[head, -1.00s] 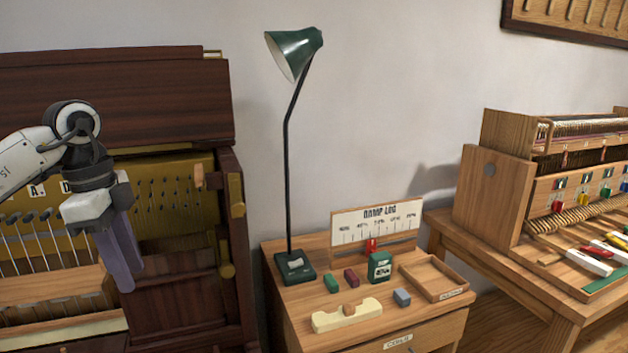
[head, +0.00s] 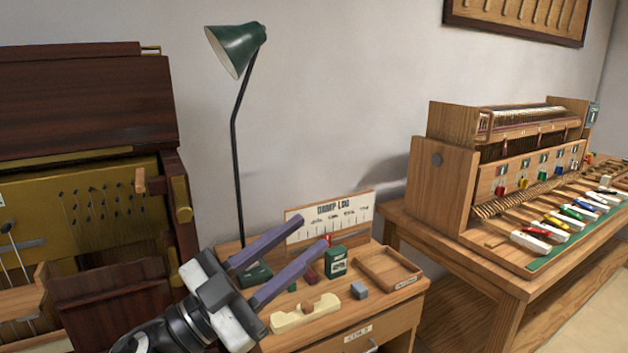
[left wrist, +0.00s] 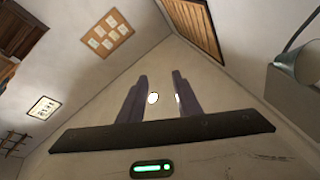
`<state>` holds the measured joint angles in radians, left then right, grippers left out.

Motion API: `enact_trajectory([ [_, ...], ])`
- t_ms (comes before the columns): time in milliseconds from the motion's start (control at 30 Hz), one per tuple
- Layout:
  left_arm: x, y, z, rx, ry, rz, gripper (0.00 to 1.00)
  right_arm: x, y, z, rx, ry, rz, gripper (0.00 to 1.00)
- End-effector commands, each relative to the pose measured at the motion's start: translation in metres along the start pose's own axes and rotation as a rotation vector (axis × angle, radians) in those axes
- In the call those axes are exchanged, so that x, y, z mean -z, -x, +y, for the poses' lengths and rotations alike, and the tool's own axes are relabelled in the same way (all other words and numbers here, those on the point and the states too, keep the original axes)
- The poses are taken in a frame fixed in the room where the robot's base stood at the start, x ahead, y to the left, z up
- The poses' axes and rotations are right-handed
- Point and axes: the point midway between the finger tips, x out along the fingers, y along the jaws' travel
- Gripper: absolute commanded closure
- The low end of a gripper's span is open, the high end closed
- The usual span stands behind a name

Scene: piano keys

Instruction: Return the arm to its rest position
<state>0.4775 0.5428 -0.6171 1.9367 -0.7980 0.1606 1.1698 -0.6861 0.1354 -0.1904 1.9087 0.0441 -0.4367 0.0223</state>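My left gripper (head: 312,231) is in front of the small wooden cabinet in the head view, with its two purple-grey fingers apart and pointing up and to the right. Nothing is between the fingers. In the left wrist view the fingers (left wrist: 160,77) also stand apart, with walls and ceiling behind them. In the head view the gripper partly covers the lamp's base and some small blocks. My right arm and gripper are in neither view.
A green lamp (head: 236,48) stands on the small cabinet (head: 405,300), beside a damp log sign (head: 330,212), a cream block (head: 303,313) and an empty tray (head: 388,268). A dark upright piano (head: 85,105) is at left. A keyboard model (head: 450,190) stands on the right table.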

Motion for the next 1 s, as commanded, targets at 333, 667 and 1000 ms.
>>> enact_trajectory([
  [333, -0.132, 0.171, -0.028, 0.704, 0.261, -0.649, 0.69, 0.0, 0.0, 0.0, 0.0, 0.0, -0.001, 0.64],
  [667, -0.185, 0.339, 0.09, 0.682, 0.485, -1.339, 0.69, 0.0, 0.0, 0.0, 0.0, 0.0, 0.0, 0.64],
  [1000, -0.165, 0.419, 0.178, 0.495, 0.636, -1.675, 0.69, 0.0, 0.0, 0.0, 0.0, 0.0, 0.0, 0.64],
])
